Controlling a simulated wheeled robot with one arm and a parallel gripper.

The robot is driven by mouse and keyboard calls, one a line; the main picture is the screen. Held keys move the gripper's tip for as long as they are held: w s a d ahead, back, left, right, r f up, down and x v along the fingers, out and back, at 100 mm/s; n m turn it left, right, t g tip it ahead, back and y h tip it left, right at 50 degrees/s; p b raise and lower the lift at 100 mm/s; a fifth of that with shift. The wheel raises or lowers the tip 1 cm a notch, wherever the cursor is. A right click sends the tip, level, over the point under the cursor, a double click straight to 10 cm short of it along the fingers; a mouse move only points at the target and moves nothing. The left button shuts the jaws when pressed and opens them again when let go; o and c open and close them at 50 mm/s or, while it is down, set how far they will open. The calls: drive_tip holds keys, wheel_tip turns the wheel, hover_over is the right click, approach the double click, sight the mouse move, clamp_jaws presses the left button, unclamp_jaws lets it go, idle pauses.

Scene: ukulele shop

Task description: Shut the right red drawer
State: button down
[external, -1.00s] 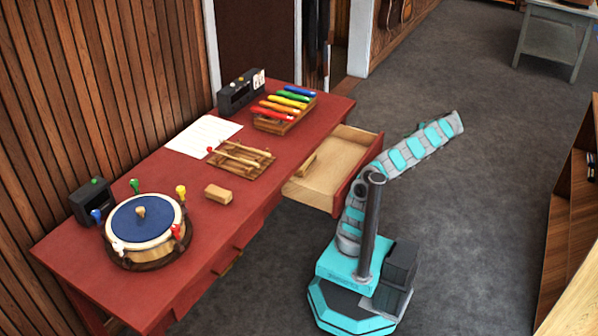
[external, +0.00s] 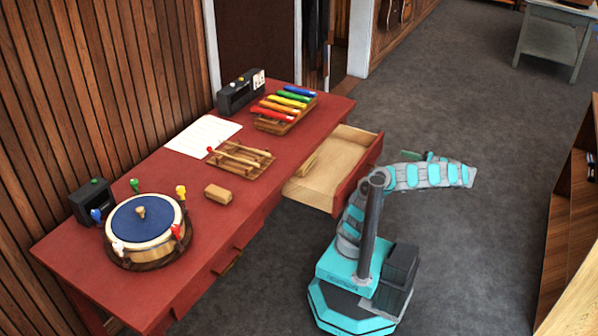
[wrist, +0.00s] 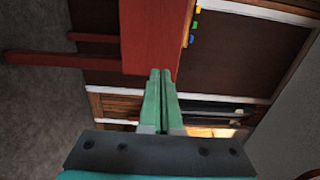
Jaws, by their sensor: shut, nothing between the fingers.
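The right red drawer (external: 362,170) stands pulled out of the red desk (external: 150,280) in the external view, its pale wooden inside showing. A small wooden piece lies in it. My gripper (external: 425,156) is partly hidden behind my arm, to the right of the drawer front and apart from it. In the wrist view my gripper (wrist: 160,75) has its green fingers together, with nothing between them. A large red face (wrist: 150,35) lies beyond the fingertips; I cannot tell whether it is the drawer front or the desk's end.
On the desk are a round blue-topped drum (external: 143,225), a wooden rack with sticks (external: 240,158), a colourful xylophone (external: 285,108), paper (external: 203,135) and a small wooden block (external: 218,193). Grey floor (external: 470,110) is free right of the drawer. Wooden shelving (external: 565,230) stands far right.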

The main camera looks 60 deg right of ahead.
sight(379, 145)
drive_tip(key=w+p, duration=0.1)
drive_tip(key=w, duration=0.9)
drive_tip(key=shift+w+r, duration=0.1)
drive_tip(key=shift+w, duration=0.25)
drive_tip(key=w+b, duration=0.5)
drive_tip(key=w, duration=1.8)
drive_tip(key=shift+a, duration=0.1)
drive_tip(key=shift+w, duration=0.5)
drive_tip(key=shift+w+r, duration=0.1)
drive_tip(key=shift+d, duration=0.2)
